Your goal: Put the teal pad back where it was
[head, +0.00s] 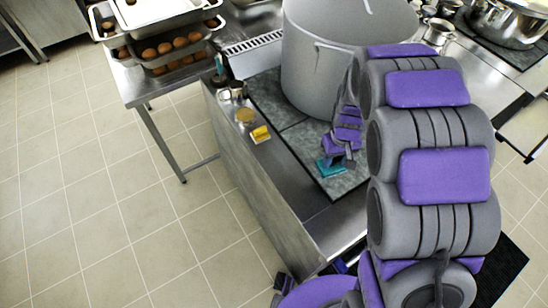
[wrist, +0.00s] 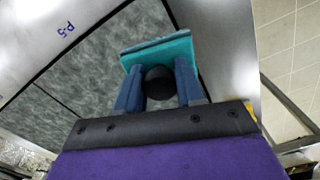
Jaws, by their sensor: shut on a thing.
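The teal pad (head: 326,172) is at the end of my gripper (head: 338,155), over the right part of the dark grey mottled panel (head: 335,187) on the steel counter. In the wrist view the teal pad (wrist: 158,50) spans the fingertips, with a dark round part between the fingers. My gripper (wrist: 159,80) is shut on this part of the pad. I cannot tell whether the pad touches the surface below or hangs slightly above it.
A big grey stockpot (head: 335,65) stands behind my gripper. A yellow sponge (head: 261,134) and small containers (head: 244,116) sit by the counter's left edge. Trays of eggs (head: 165,48) are at upper left. The counter front (head: 335,222) is clear.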

